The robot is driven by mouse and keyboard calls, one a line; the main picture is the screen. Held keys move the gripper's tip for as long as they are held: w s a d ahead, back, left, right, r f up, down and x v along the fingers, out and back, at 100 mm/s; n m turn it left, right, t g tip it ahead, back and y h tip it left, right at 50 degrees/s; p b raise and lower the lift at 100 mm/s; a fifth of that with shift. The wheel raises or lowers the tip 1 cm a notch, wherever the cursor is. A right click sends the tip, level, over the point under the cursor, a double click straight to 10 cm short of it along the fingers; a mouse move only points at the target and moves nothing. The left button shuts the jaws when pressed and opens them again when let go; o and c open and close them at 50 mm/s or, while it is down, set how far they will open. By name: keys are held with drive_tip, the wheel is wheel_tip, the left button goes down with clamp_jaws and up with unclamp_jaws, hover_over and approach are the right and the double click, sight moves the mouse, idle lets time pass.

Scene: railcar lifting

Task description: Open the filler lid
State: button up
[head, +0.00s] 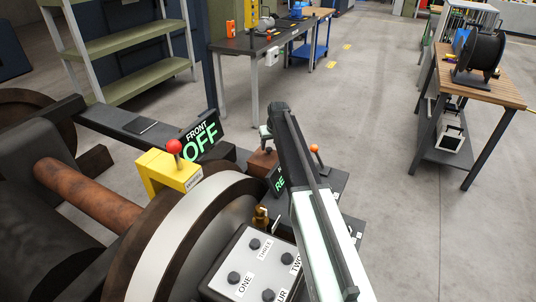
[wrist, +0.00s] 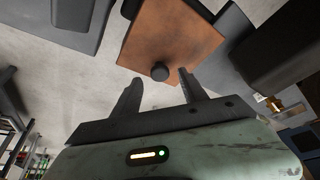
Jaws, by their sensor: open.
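The filler lid (wrist: 172,38) looks like a rust-brown square plate with a dark round knob (wrist: 160,72) near its edge, in the wrist view. The knob lies between the tips of my open gripper (wrist: 160,82), a finger on either side; I cannot tell if they touch it. In the head view a small brown box (head: 262,164), which seems to be the filler, sits below the end of my arm. My gripper (head: 266,132) is mostly hidden there behind the arm.
A yellow block with a red-knobbed lever (head: 174,149), a green-lit OFF sign (head: 201,140) and an orange-knobbed lever (head: 315,149) stand close around. A panel of numbered buttons (head: 250,265) is in front. A cable-reel table (head: 490,92) stands right; open floor lies between.

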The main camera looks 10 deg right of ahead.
drive_tip(key=shift+b+x, duration=0.45)
drive_tip(key=shift+x, duration=0.65)
drive_tip(key=shift+r, duration=0.1)
clamp_jaws()
idle(0.3)
